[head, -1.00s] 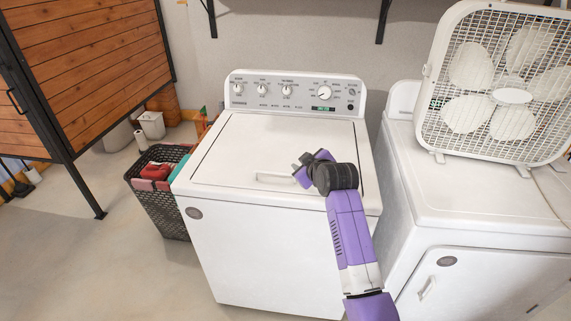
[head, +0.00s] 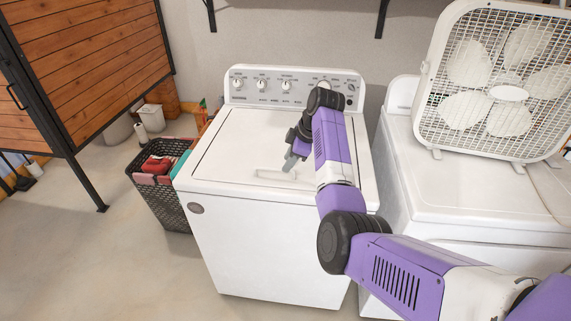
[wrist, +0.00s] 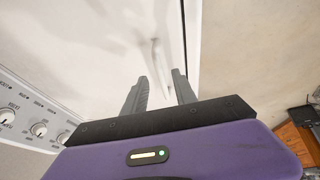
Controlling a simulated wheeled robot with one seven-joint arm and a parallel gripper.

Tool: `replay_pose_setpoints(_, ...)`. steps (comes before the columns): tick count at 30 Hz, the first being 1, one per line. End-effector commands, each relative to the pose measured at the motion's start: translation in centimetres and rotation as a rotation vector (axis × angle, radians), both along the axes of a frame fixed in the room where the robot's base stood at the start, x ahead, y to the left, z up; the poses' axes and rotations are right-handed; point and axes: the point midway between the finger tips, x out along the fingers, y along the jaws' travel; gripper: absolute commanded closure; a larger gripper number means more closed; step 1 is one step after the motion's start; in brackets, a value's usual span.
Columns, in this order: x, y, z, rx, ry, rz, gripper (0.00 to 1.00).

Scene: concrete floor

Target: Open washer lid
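The white top-load washer (head: 262,250) stands in the middle of the head view. Its lid (head: 240,140) lies flat and closed, with a recessed handle (head: 275,178) at the front edge. My gripper (head: 291,165) points down over the lid near this handle. In the wrist view my gripper (wrist: 160,92) has its two fingers apart with nothing between them. The handle (wrist: 158,58) shows just beyond the fingertips, beside the lid's front edge. I cannot tell whether a fingertip touches the lid.
A dryer (head: 465,195) with a box fan (head: 505,85) on it stands close on the right. A dark laundry basket (head: 168,205) stands against the washer's left side. A wooden panel (head: 95,60) is at the far left. The floor at front left is clear.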

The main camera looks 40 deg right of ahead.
Motion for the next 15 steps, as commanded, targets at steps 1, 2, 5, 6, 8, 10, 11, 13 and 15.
replay_pose_setpoints(1,0.3,0.2,-0.6,0.001,0.003,0.001,0.67)
replay_pose_setpoints(2,0.4,0.2,-1.0,0.001,0.002,0.001,0.67)
replay_pose_setpoints(5,0.9,0.2,-1.9,0.000,0.001,0.001,0.67)
replay_pose_setpoints(6,1.0,0.3,-2.2,0.000,0.000,0.000,0.67)
replay_pose_setpoints(8,1.2,0.3,-2.5,0.000,0.000,0.000,0.67)
replay_pose_setpoints(10,1.3,0.3,-2.7,-0.001,-0.001,0.000,0.67)
replay_pose_setpoints(11,1.3,0.3,-2.8,-0.001,-0.001,-0.001,0.67)
replay_pose_setpoints(13,1.3,0.3,-2.8,-0.001,-0.001,-0.001,0.67)
replay_pose_setpoints(15,1.3,0.3,-2.8,-0.001,-0.001,-0.001,0.67)
